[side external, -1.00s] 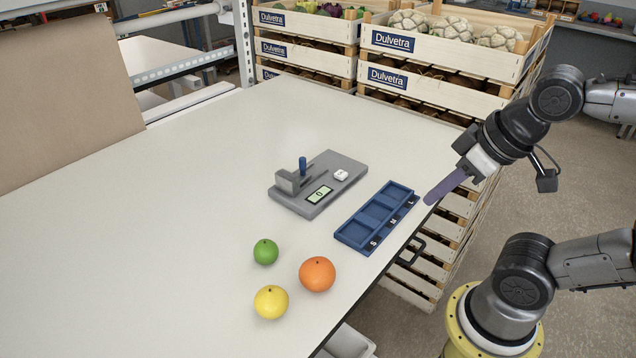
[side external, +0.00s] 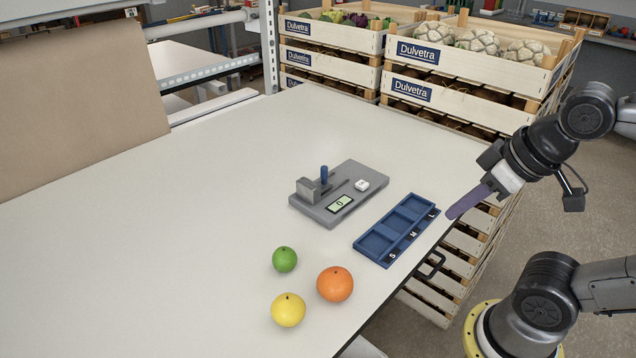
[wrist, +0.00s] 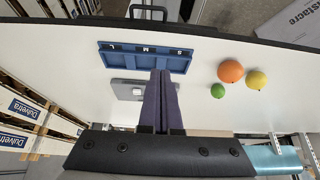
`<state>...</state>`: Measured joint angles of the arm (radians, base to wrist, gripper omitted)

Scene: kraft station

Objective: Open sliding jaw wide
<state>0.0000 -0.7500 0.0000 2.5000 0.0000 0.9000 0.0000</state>
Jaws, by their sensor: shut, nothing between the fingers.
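A grey measuring device (side external: 338,209) lies flat on the table. It has a grey jaw block (side external: 309,189) at its left end, a blue upright peg (side external: 324,174) beside that block, a small display reading 0 (side external: 340,204) and a white button (side external: 361,184). In the wrist view the device (wrist: 128,89) is partly hidden behind my fingers. My gripper (side external: 452,214) is shut and empty, with its purple fingers together, above the table's right edge and to the right of the device, apart from it. The shut fingers also show in the wrist view (wrist: 161,80).
A blue tray (side external: 385,262) with compartments marked S, M and L lies between the device and the table edge. A green fruit (side external: 285,259), an orange fruit (side external: 335,284) and a yellow fruit (side external: 288,310) sit in front. The table's left side is clear.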

